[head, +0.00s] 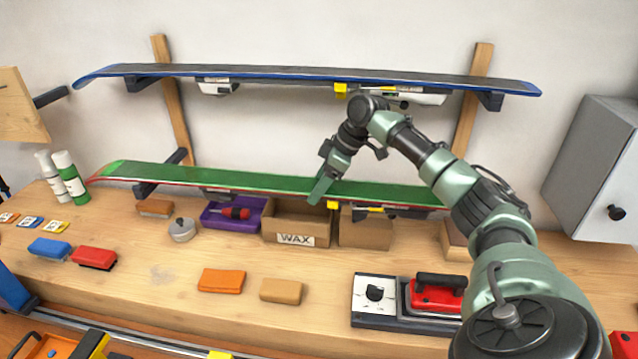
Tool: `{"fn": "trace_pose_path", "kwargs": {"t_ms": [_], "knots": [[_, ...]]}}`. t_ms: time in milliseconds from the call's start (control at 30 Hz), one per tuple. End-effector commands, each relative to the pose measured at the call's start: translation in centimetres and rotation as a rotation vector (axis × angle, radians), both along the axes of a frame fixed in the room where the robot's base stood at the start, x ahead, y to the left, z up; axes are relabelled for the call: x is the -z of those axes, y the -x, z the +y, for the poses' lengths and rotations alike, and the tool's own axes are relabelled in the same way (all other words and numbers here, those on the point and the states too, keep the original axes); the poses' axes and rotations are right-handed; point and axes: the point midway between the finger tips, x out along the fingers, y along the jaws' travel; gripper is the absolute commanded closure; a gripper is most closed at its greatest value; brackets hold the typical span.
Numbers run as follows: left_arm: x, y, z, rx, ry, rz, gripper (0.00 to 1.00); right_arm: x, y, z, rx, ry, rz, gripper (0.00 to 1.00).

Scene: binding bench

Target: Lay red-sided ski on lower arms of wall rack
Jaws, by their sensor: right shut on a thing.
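The red-sided ski (230,182), green base up with a thin red edge, spans the lower part of the wall rack. My right gripper (322,188) is shut on it near its middle, reaching over from the right. The left lower rack arm (147,189) shows dark below and behind the ski, which crosses over it. I cannot tell whether the ski touches that arm or hovers just above. The right lower arm is hidden behind the ski and my right arm. My left gripper is not in view.
A blue-sided ski (300,74) lies on the upper rack arms. Below the lower ski stand a purple tray (217,218), a WAX box (288,233) and a plain box (365,232). A red iron (437,293) sits at front right; a grey cabinet (598,165) hangs at right.

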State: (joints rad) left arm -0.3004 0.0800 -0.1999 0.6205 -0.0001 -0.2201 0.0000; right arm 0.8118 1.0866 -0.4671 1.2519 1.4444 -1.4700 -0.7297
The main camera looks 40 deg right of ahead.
Motion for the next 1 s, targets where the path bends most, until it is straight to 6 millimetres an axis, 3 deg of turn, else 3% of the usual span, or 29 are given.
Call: {"fn": "trace_pose_path", "kwargs": {"t_ms": [967,1000], "knots": [[-0.47,-0.03,0.03,0.0,0.0,0.0,0.64,0.38,-0.01,0.06,0.0,-0.001,0.0,0.84],[-0.46,-0.04,0.03,0.0,0.0,0.0,0.64,0.41,0.0,0.07,0.0,-0.001,0.0,0.3]]}}
